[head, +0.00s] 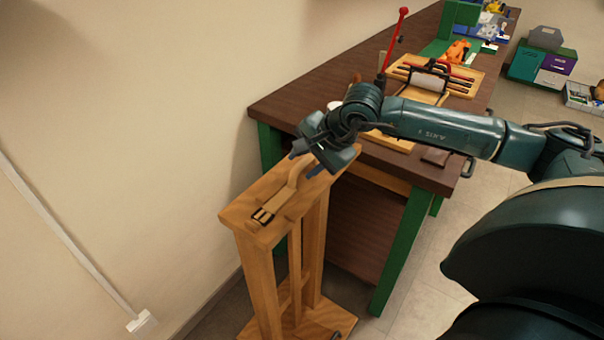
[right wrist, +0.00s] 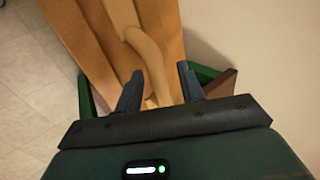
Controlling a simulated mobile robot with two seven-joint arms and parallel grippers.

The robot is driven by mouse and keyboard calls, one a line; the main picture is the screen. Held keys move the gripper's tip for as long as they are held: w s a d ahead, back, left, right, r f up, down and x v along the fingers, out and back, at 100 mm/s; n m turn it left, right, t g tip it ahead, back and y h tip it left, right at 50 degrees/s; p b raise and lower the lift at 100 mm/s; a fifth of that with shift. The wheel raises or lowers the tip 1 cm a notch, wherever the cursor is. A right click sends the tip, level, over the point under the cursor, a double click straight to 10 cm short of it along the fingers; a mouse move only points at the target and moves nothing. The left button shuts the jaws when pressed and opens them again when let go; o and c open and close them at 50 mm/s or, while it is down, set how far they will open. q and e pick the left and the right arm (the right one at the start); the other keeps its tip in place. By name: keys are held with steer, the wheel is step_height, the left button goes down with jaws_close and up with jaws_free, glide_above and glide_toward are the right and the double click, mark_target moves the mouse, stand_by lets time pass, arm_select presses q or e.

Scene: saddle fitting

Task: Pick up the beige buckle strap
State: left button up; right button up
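The beige buckle strap (head: 287,192) lies along the top of a narrow wooden stand (head: 240,214), with its dark-framed buckle near the stand's front end. Part of the strap arches up toward my right gripper (head: 304,165), which is over the stand's far end and hides the strap's far end. In the right wrist view, my right gripper's two blue-grey fingers (right wrist: 160,88) are apart, and the strap (right wrist: 147,50) runs down between them in the picture. I cannot tell whether they touch it. My left gripper is not in view.
A dark brown workbench (head: 300,92) with green legs stands close behind the stand. It bears a wooden tray-like frame (head: 462,78), a red-handled tool (head: 394,40) and an orange item (head: 457,51).

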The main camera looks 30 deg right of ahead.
jaws_close()
stand_by(0.3)
